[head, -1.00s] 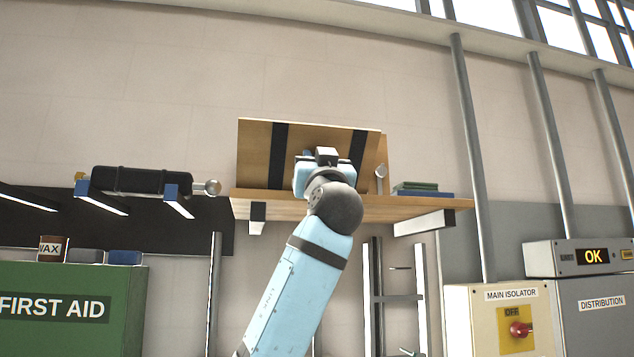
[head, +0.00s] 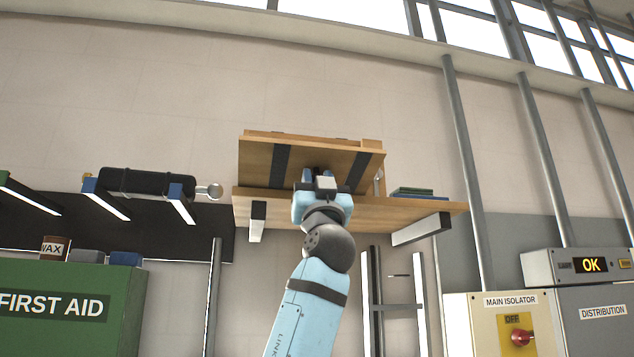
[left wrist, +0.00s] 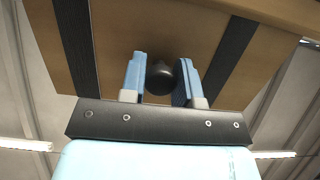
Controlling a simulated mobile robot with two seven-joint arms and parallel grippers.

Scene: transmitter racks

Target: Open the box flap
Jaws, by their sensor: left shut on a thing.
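The box flap (head: 258,160) is a wooden panel with two black straps, on a high wooden shelf (head: 400,207). A strip of the wooden box (head: 372,146) shows above and beside it. My left gripper (head: 318,174) is in front of the flap, between the straps. In the left wrist view the flap (left wrist: 120,30) fills the upper part, and a dark round knob (left wrist: 160,76) sits between the two blue fingers of my left gripper (left wrist: 161,75), which is shut on it. The inside of the box is hidden. My right gripper is not in view.
Green and blue books (head: 415,192) lie on the shelf to the right. Below are a green first aid cabinet (head: 65,300) and an isolator box (head: 480,325). The wall above the flap is clear.

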